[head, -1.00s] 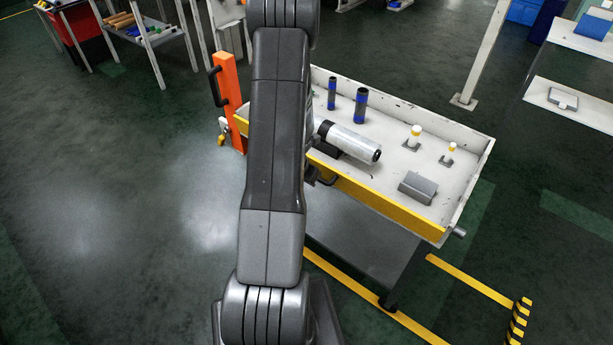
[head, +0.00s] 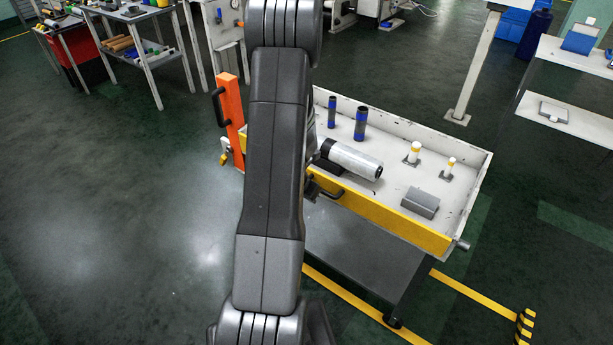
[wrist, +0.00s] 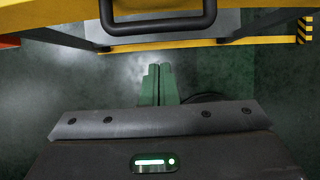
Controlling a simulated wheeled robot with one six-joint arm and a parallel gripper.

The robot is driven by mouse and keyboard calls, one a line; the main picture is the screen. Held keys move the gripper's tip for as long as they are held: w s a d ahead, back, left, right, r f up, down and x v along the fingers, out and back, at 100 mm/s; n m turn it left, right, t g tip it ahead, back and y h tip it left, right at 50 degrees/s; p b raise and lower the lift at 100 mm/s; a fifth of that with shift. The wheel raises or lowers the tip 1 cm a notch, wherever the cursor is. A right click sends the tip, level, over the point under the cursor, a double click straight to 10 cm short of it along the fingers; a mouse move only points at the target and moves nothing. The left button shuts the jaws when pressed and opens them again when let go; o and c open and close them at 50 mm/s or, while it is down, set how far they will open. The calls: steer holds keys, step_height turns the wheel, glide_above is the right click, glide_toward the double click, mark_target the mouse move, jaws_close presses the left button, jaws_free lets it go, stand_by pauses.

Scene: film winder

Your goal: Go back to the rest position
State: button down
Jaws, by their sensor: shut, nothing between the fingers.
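My gripper (wrist: 158,84) shows in the wrist view with its two green fingers together and nothing between them. It is over the dark floor, apart from the black cart handle (wrist: 158,22) at the top of that view. In the head view my raised arm fills the middle and the gripper is not visible. The white tray cart (head: 462,217) stands just right of my arm, and its left part is hidden behind the arm.
The cart carries a clear-wrapped roll (head: 354,160), two dark blue-banded cylinders (head: 361,123), two yellow-and-white pegs (head: 413,152) and a grey block (head: 420,202). An orange post (head: 230,118) stands left of my arm. The floor (head: 110,210) at left is open.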

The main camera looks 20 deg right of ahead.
step_height(320, 180, up, 7)
steer(key=p, duration=0.2)
steer(key=shift+w+d, duration=0.35)
steer(key=shift+d, duration=0.1)
